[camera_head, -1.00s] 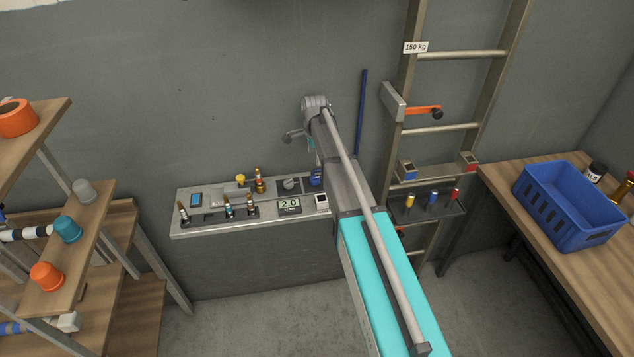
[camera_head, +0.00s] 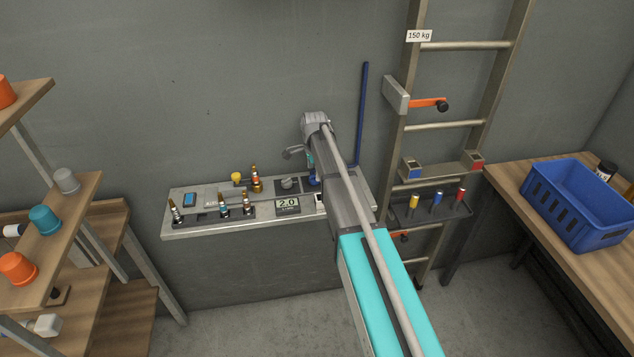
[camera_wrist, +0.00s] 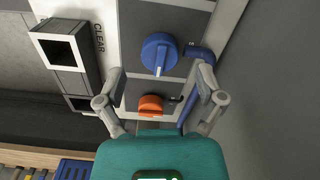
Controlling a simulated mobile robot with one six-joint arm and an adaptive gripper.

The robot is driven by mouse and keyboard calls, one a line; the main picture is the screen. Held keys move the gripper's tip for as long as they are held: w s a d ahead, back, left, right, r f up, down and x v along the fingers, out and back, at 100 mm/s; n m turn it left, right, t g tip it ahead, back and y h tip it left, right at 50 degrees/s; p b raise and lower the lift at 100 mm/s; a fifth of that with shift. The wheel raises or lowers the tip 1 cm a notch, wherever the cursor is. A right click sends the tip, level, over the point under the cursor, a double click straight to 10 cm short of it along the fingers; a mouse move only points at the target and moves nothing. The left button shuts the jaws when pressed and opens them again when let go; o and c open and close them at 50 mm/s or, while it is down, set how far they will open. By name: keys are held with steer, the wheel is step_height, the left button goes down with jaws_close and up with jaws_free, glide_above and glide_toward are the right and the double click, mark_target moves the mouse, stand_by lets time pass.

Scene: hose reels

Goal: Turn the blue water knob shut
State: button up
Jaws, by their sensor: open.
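The blue water knob (camera_wrist: 159,54) shows in the wrist view, round with a raised grip bar, mounted on a grey panel. My gripper (camera_wrist: 160,92) is open, its two fingers spread on either side and below the knob in that picture, with nothing between the pads. An orange knob (camera_wrist: 151,104) lies below the blue one, between the fingers in the picture. In the head view the blue knob is mostly hidden behind my arm; a bit of blue (camera_head: 313,180) shows beside it at the bench.
A blue pipe (camera_head: 362,115) runs up the wall beside the knob. The wall bench (camera_head: 180,230) carries several fittings and a display (camera_head: 287,204). A ladder (camera_head: 400,150) stands to the right, then a table with a blue crate (camera_head: 577,212). A shelf (camera_head: 85,215) stands left.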

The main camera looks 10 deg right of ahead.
mark_target(314, 179)
steer(key=shift+f+b, duration=0.95)
steer(key=shift+f, duration=0.35)
